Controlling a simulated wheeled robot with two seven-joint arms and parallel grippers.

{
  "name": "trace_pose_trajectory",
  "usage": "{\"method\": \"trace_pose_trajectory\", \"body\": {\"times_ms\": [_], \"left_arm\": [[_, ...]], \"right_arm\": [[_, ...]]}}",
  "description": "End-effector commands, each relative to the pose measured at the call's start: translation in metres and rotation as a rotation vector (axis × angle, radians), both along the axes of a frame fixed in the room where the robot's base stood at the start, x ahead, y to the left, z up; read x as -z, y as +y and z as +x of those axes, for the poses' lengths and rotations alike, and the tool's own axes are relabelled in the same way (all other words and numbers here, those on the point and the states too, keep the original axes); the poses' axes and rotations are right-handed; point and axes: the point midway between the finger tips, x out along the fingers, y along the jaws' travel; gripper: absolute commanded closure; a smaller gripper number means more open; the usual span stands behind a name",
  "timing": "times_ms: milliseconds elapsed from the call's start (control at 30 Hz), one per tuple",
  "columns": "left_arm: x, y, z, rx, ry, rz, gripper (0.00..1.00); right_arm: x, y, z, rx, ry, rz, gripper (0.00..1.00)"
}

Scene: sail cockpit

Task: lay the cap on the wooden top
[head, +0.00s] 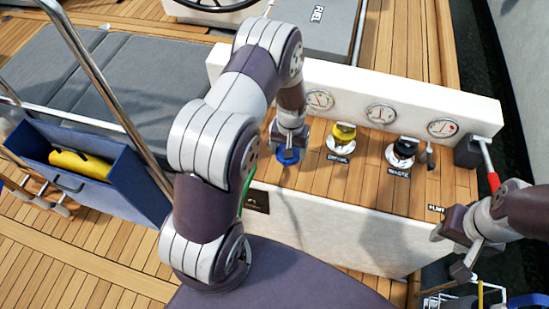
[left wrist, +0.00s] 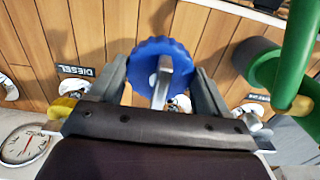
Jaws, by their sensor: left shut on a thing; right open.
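The round blue cap (head: 287,157) has a ribbed rim and a grey grip bar. It also shows in the left wrist view (left wrist: 148,58). My left gripper (head: 289,140) is shut on this cap, with one finger on each side of it in the left wrist view (left wrist: 161,78). The cap is over the left part of the wooden top (head: 430,187); I cannot tell whether it touches anything below. A pale fitting (left wrist: 181,103) shows partly behind it. My right gripper (head: 449,252) is open and empty, in front of the console's right end.
A yellow cap (head: 344,132) and a black cap (head: 404,147) stand on fittings to the right. Gauges (head: 381,113) line the white ledge behind. A green hose (left wrist: 297,45) is close on the right in the wrist view. A blue bin (head: 135,182) stands left.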

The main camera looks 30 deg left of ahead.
Motion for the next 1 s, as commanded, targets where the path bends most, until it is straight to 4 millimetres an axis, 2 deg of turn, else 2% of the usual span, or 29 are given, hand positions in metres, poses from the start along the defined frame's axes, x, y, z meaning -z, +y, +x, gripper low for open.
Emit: {"method": "trace_pose_trajectory", "body": {"times_ms": [100,200,433,833,867,900,1000], "left_arm": [[0.012,0.024,-0.004,-0.003,0.0,0.0,0.59],[0.019,0.032,-0.006,-0.001,-0.001,0.0,0.59],[0.057,0.033,-0.007,0.002,0.0,0.0,0.59],[0.065,0.033,-0.007,0.002,-0.002,0.0,0.59],[0.064,0.033,-0.007,0.002,-0.001,0.0,0.13],[0.063,0.033,-0.007,0.002,-0.001,0.0,0.0],[0.063,0.033,-0.007,0.002,-0.001,0.0,0.0]], "right_arm": [[-0.007,0.0,0.0,0.0,0.0,0.0,0.57],[-0.007,0.0,0.0,0.0,0.0,0.0,0.57],[-0.014,0.0,0.0,0.0,0.0,0.0,0.57],[-0.008,0.0,0.0,0.0,0.0,0.0,0.57],[-0.01,0.0,0.0,0.0,0.0,0.0,0.57],[-0.01,0.0,0.0,0.0,0.0,0.0,0.57],[-0.01,0.0,0.0,0.0,0.0,0.0,0.57]]}}
